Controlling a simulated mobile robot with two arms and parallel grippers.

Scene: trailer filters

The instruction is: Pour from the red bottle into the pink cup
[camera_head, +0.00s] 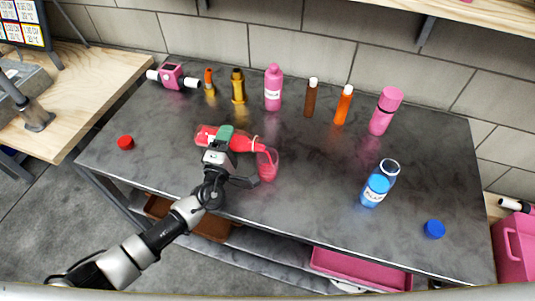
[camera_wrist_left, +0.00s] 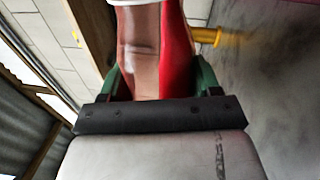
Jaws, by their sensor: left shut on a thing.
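The red bottle (camera_head: 208,136) is held by my left gripper (camera_head: 226,138), which is shut on it. The bottle lies nearly on its side above the table, its open mouth pointing right. Red liquid shows at the mouth, at the rim of the pink cup (camera_head: 267,168). The cup stands upright on the table and has red in it. In the left wrist view the bottle (camera_wrist_left: 150,50) shows between the green finger pads, with a clear part and a red part inside. The cup is not in the wrist view. My right gripper is in neither view.
The dark table (camera_head: 310,200) has a red cap (camera_head: 125,142) at left, and a blue bottle (camera_head: 374,190) and blue cap (camera_head: 434,229) at right. Along the back stand a pink bottle (camera_head: 273,90), an orange bottle (camera_head: 343,106), a pink flask (camera_head: 385,112) and several others.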

